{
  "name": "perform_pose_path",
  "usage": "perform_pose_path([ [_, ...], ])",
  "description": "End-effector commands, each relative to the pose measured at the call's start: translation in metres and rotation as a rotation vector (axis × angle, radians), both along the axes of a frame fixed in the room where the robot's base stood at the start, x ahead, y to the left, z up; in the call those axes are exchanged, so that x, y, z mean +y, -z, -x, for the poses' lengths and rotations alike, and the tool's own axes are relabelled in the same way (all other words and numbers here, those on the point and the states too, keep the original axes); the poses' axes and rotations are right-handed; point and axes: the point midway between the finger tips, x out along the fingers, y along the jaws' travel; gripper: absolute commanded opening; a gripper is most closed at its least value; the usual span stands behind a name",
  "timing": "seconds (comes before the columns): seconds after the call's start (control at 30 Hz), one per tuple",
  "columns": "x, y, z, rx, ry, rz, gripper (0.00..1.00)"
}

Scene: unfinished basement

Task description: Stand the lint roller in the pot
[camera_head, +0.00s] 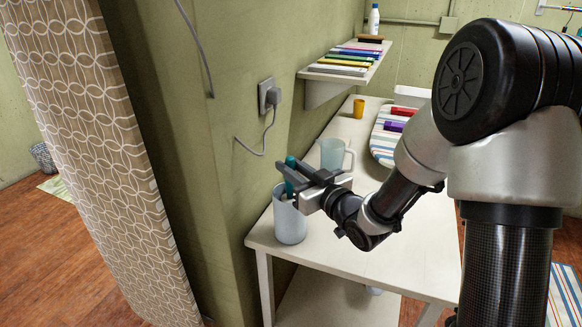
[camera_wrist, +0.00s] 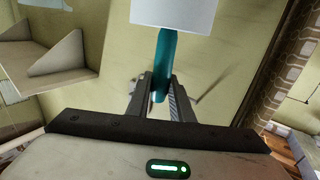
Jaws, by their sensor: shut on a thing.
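The lint roller has a teal handle (camera_head: 291,163) that rises above my gripper (camera_head: 300,187) in the head view. In the wrist view the handle (camera_wrist: 164,62) is between the fingers of my gripper (camera_wrist: 159,88), which is shut on it. The pot (camera_head: 290,222) is a pale blue cup on the near left corner of the white table. My gripper is at the pot's rim, with the handle roughly upright over the opening. The roller's lower end is hidden.
A clear jug (camera_head: 333,154) stands just behind the pot. A yellow cup (camera_head: 359,108) and a striped ironing board (camera_head: 384,138) are farther back. A wall shelf (camera_head: 326,70) holds several coloured items. A plug and cord (camera_head: 270,97) are on the wall. The table's front is clear.

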Motion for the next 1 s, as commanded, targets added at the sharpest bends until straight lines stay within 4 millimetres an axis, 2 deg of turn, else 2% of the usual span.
perform_pose_path([
  [0.03,0.0,0.0,0.0,-0.001,0.0,-0.001,0.25],
  [0.13,0.0,0.0,0.0,-0.001,0.0,-0.001,0.42],
  [0.43,-0.001,0.0,0.001,0.001,0.0,0.001,0.42],
  [0.57,-0.008,-0.001,0.008,0.0,0.003,0.0,0.42],
  [1.0,-0.065,-0.001,0.082,0.001,0.006,0.001,0.42],
])
